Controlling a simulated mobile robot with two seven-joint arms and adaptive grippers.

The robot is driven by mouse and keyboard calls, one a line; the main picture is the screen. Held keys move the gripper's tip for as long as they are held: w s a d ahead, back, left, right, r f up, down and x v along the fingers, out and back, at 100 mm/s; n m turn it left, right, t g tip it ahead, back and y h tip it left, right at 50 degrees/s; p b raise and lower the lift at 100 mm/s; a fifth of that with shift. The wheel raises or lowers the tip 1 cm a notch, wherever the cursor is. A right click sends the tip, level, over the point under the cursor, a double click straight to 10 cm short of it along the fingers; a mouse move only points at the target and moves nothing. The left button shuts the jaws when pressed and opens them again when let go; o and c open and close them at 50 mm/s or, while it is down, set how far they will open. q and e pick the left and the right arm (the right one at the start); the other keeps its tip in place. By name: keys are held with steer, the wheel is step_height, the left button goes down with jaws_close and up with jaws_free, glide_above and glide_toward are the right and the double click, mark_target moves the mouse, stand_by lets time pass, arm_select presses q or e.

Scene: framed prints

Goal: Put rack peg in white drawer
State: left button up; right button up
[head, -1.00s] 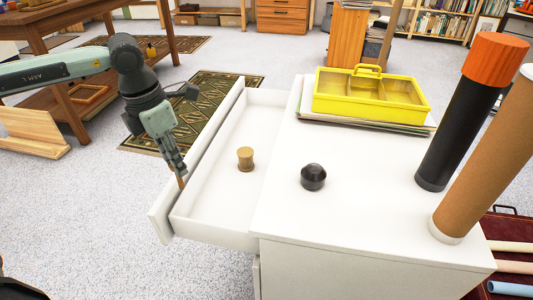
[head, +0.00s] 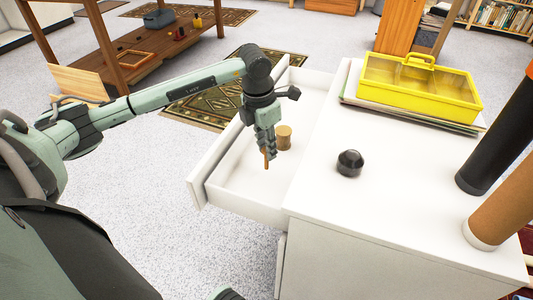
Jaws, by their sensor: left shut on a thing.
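The white drawer (head: 235,205) is pulled out from the white cabinet (head: 350,205), open at the top. My left gripper (head: 266,150) points down over the drawer's inside. It is shut on a thin brown wooden peg, the rack peg (head: 266,160), which hangs below the fingertips. I cannot tell whether the peg touches the drawer floor. A wooden spool-like piece (head: 284,138) stands in the drawer just to the right of the gripper. My right gripper is not in view.
A black knob (head: 349,163) sits on the cabinet top. A yellow divided caddy (head: 420,85) rests on papers at the back. A black tube (head: 500,135) and a brown tube (head: 500,205) stand at the right. The cabinet top's front is clear.

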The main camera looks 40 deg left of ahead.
arm_select(q)
steer(key=shift+f, duration=1.4)
steer(key=shift+f, duration=0.1)
steer(key=o, duration=0.8)
steer(key=shift+o, duration=0.2)
step_height(320, 180, up, 12)
steer(key=s, duration=0.1)
steer(key=shift+s+a, duration=0.2)
steer(key=shift+s, duration=0.05)
